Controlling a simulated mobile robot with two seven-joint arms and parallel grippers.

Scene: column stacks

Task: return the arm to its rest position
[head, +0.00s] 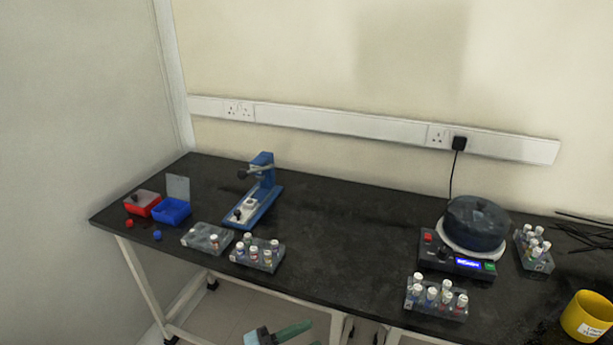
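Neither of my grippers can be made out in the head view. A teal and pale blue shape (290,331) shows at the bottom edge, below the front of the bench. It is cut off by the frame, and I cannot tell whether it is part of my arm. No object is seen held.
The black bench (340,220) carries a blue press (262,195), red (143,203) and blue (171,211) boxes, vial racks (258,254) (437,298) (534,248), a round-lidded device (474,225) and a yellow pot (587,317). Its middle is clear.

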